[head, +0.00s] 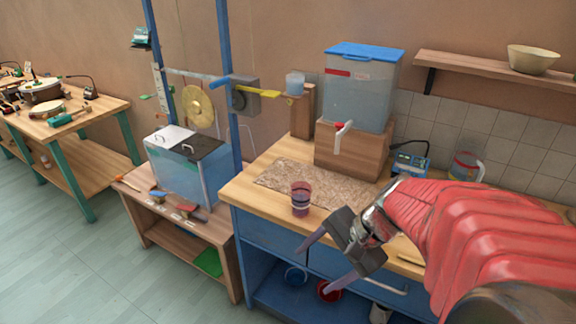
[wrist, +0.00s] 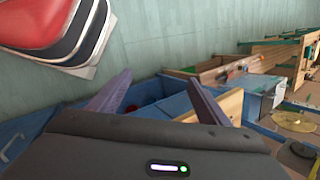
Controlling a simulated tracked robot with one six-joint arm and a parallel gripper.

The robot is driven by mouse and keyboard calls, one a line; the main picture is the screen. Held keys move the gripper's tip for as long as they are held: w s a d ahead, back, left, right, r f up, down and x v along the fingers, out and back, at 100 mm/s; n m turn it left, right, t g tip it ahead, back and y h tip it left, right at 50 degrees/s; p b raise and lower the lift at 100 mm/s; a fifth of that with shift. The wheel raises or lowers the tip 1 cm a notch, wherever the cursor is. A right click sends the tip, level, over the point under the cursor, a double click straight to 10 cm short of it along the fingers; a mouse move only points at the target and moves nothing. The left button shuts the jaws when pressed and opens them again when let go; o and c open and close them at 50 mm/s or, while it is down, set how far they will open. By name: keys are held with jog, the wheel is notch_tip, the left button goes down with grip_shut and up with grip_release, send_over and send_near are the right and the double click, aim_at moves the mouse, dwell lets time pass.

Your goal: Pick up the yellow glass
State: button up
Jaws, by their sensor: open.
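I see no glass that is clearly yellow. A purple-red tinted glass (head: 301,199) stands upright on the wooden bench top, at the front edge of the speckled mat (head: 300,186). A pale translucent cup (head: 295,83) sits high up by a yellow bracket (head: 285,96). My gripper (head: 315,268) is open and empty, in front of the blue bench and pointing left and down. The purple-red glass is apart from it, above and to the left of its fingertips. In the wrist view the two open fingers (wrist: 147,76) have nothing held between them.
A water tank with a blue lid (head: 361,85) stands on a wooden block at the back. A clear jug (head: 466,167) is behind my arm. A low wooden table with a glass-sided tank (head: 187,172) is to the left. Red bowl (head: 329,291) on the lower shelf.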

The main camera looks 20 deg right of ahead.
jog(key=d+f+m+t, duration=0.1)
jog(key=d+m+t, duration=0.2)
jog(key=d+m, duration=0.3)
jog(key=w+d+f+m+t+h, duration=0.1)
jog(key=d+m+t, duration=0.2)
jog(key=d+m, duration=0.4)
jog(key=d+f+m+t+h, duration=0.1)
jog(key=d+f+m+t, duration=0.1)
jog(key=d+m, duration=0.5)
jog(key=shift+w+d+t, duration=0.2)
jog(key=shift+d+t, duration=0.15)
jog(key=shift+d, duration=0.95)
jog(key=shift+w+d+t, duration=0.15)
jog(key=shift+d+t, duration=0.2)
jog(key=shift+d, duration=0.9)
jog(key=shift+x, duration=4.35)
jog(key=shift+f, duration=0.1)
jog(key=shift+x, duration=2.6)
jog(key=shift+s, duration=0.1)
